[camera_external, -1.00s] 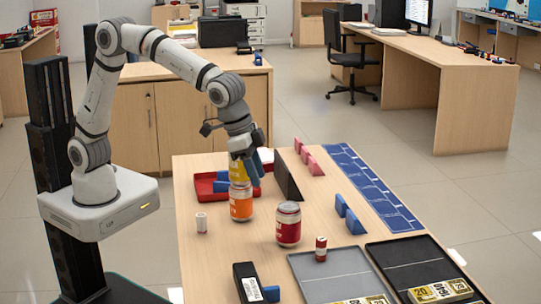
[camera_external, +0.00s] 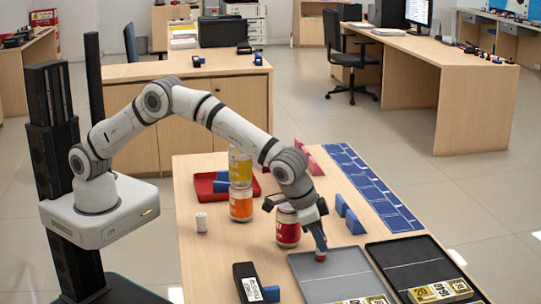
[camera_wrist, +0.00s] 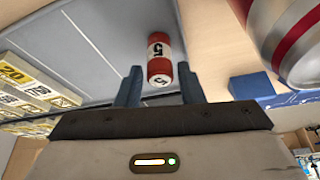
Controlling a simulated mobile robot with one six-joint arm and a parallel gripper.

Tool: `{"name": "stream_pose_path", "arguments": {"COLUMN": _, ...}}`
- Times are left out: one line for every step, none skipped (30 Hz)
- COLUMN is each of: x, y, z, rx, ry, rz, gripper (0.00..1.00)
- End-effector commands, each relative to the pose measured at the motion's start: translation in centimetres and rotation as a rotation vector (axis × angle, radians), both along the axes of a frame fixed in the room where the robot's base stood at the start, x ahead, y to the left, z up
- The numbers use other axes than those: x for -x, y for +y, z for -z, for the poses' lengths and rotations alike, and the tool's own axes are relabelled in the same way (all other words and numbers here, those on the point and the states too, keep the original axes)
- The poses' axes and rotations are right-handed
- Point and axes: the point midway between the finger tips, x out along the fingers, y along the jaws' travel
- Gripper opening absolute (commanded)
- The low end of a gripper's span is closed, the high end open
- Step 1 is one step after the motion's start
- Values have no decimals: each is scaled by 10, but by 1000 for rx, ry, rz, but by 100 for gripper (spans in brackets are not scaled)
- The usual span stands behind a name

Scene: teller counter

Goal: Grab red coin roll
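My gripper (camera_wrist: 160,78) is open and empty. In the external view my gripper (camera_external: 318,238) points down over the red coin roll (camera_external: 320,257), whose upper part is hidden by the fingers. I cannot tell exactly how far the fingers reach down beside it.
A large red can (camera_external: 288,230) stands close left of my gripper. A grey tray (camera_external: 310,268) and a black tray (camera_external: 395,255) hold banded notes. Stacked yellow and orange cans (camera_external: 241,207), a white roll (camera_external: 201,223) and a black device (camera_external: 246,284) stand further left. Blue blocks (camera_external: 352,220) stand behind.

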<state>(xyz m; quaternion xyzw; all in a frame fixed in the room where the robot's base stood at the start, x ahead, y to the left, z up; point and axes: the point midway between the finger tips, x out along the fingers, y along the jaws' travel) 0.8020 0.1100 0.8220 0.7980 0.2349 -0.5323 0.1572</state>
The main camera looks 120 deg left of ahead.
Motion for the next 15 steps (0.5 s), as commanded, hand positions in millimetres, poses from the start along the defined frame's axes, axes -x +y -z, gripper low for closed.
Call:
{"name": "stream_pose_path", "arguments": {"x": -2, "y": 2, "z": 9, "rx": 0, "ry": 4, "rz": -1, "gripper": 35}}
{"name": "stream_pose_path", "arguments": {"x": -3, "y": 3, "z": 14, "rx": 0, "ry": 4, "rz": -1, "gripper": 35}}
{"name": "stream_pose_path", "arguments": {"x": -5, "y": 4, "z": 20, "rx": 0, "ry": 4, "rz": -1, "gripper": 35}}
{"name": "stream_pose_path", "arguments": {"x": -6, "y": 5, "z": 24, "rx": 0, "ry": 2, "rz": 0, "gripper": 35}}
{"name": "stream_pose_path", "arguments": {"x": -8, "y": 6, "z": 27, "rx": 0, "ry": 2, "rz": 0, "gripper": 35}}
{"name": "stream_pose_path", "arguments": {"x": -9, "y": 6, "z": 29, "rx": 0, "ry": 1, "rz": 0, "gripper": 35}}
{"name": "stream_pose_path", "arguments": {"x": -9, "y": 7, "z": 30, "rx": 1, "ry": 1, "rz": 0, "gripper": 35}}
{"name": "stream_pose_path", "arguments": {"x": -10, "y": 7, "z": 30, "rx": 0, "ry": 0, "rz": 0, "gripper": 35}}
{"name": "stream_pose_path", "arguments": {"x": -10, "y": 7, "z": 30, "rx": 0, "ry": 0, "rz": 0, "gripper": 35}}
{"name": "stream_pose_path", "arguments": {"x": -10, "y": 7, "z": 30, "rx": 0, "ry": 0, "rz": 0, "gripper": 35}}
{"name": "stream_pose_path", "arguments": {"x": -10, "y": 7, "z": 30, "rx": 0, "ry": 0, "rz": 0, "gripper": 35}}
{"name": "stream_pose_path", "arguments": {"x": -10, "y": 6, "z": 30, "rx": 0, "ry": 0, "rz": 0, "gripper": 35}}
{"name": "stream_pose_path", "arguments": {"x": -9, "y": 6, "z": 30, "rx": 0, "ry": 0, "rz": 0, "gripper": 34}}
{"name": "stream_pose_path", "arguments": {"x": -9, "y": 6, "z": 30, "rx": 0, "ry": 0, "rz": 0, "gripper": 31}}
{"name": "stream_pose_path", "arguments": {"x": -9, "y": 6, "z": 30, "rx": 0, "ry": 0, "rz": 0, "gripper": 28}}
